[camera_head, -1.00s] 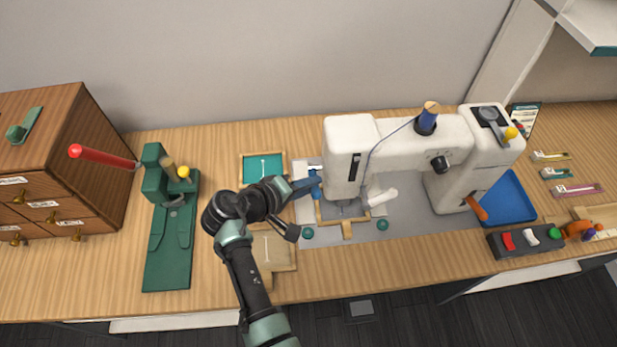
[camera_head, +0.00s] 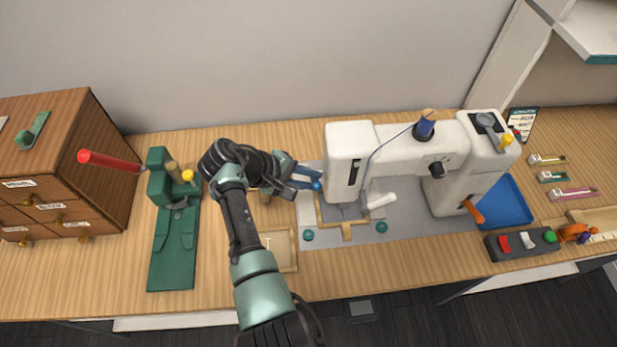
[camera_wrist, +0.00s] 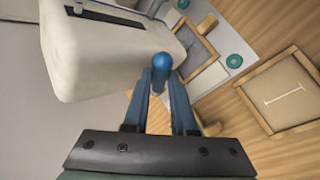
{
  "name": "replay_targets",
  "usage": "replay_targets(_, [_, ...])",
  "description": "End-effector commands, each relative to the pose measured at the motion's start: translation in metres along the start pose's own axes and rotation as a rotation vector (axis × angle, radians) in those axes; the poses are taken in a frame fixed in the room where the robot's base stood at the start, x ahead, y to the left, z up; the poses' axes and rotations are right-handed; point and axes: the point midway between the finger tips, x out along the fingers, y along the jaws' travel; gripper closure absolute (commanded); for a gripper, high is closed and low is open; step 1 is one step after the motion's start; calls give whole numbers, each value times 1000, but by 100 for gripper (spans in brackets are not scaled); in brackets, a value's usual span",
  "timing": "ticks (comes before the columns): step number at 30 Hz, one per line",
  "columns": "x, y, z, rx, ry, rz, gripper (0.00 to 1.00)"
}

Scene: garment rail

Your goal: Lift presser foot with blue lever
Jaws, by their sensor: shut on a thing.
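The white sewing machine (camera_head: 345,140) stands on a grey mat. Its blue lever (camera_wrist: 162,62) shows a round blue knob beside the machine head in the wrist view, and the knob also shows in the head view (camera_head: 317,186). My gripper (camera_wrist: 164,78) is shut on the blue lever, with one finger on each side just below the knob. In the head view my gripper (camera_head: 306,179) reaches the machine head from the left. The presser foot is too small and shaded under the head to make out. A wooden frame (camera_head: 347,231) lies below the head.
A green stand (camera_head: 172,255) with a red-handled lever (camera_head: 108,160) is at the left, next to a wooden drawer cabinet (camera_head: 75,150). A blue tray (camera_head: 510,205) and a switch box (camera_head: 521,243) are at the right.

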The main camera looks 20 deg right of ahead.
Motion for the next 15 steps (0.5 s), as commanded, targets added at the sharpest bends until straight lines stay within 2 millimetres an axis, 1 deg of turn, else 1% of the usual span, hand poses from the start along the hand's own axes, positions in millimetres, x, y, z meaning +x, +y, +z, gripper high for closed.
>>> replay_targets(5, [-1, 1, -1, -1, 2, 2, 100])
replay_targets(6, [-1, 1, -1, -1, 2, 2, 74])
replay_targets(8, [-1, 1, -1, -1, 2, 3, 63])
replay_targets(15, [0, 1, 0, 0, 1, 2, 63])
